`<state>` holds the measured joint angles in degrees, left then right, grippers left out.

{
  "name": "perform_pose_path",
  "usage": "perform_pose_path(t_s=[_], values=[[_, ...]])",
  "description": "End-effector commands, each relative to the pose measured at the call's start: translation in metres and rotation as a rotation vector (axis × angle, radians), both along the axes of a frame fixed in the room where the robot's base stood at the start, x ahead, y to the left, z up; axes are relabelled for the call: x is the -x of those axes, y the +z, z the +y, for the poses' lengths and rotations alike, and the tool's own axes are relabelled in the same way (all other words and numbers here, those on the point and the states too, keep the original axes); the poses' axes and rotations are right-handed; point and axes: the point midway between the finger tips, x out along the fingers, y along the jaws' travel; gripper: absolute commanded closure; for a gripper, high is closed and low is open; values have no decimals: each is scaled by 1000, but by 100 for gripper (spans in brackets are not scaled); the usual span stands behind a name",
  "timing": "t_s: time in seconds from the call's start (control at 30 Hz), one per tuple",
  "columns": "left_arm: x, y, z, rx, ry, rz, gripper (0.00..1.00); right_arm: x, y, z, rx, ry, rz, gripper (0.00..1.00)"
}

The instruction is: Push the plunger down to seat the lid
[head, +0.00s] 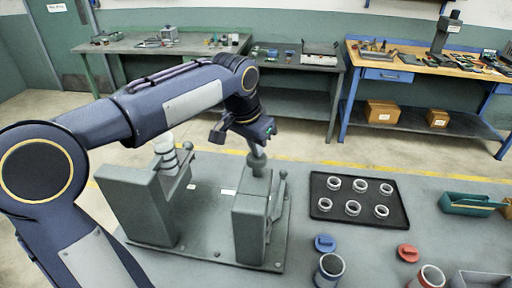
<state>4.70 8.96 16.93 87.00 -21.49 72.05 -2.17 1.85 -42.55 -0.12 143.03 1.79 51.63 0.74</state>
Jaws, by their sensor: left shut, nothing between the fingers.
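A grey press fixture (140,205) stands on a base plate on the bench, with a tall left block and a right block (250,215). A rounded grey plunger knob (257,161) sits on top of the right block. My left gripper (261,148) is shut and empty, pointing down right over the knob; I cannot tell whether it touches it. No lid shows under the plunger. A blue lid (325,243) and a red lid (408,253) lie on the bench to the right. My right gripper is not in view.
A black tray (316,205) with several metal rings lies right of the fixture. A dark-filled jar (329,268) and a red-rimmed jar (430,277) stand at the front. A teal bin (470,204) is at the right. Bench surface between the tray and bin is clear.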

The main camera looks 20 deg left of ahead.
Motion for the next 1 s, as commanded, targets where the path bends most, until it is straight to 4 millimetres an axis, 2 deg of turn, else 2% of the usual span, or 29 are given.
perform_pose_path(t_s=[0.03, 0.7, 1.0], values=[[0, 8, 0, 0, 0, -1, 100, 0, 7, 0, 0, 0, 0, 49], [0, 55, 0, 0, -1, -5, 100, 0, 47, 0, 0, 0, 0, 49], [-1, 60, 0, 0, 0, -5, 100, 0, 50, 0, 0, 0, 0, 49]])
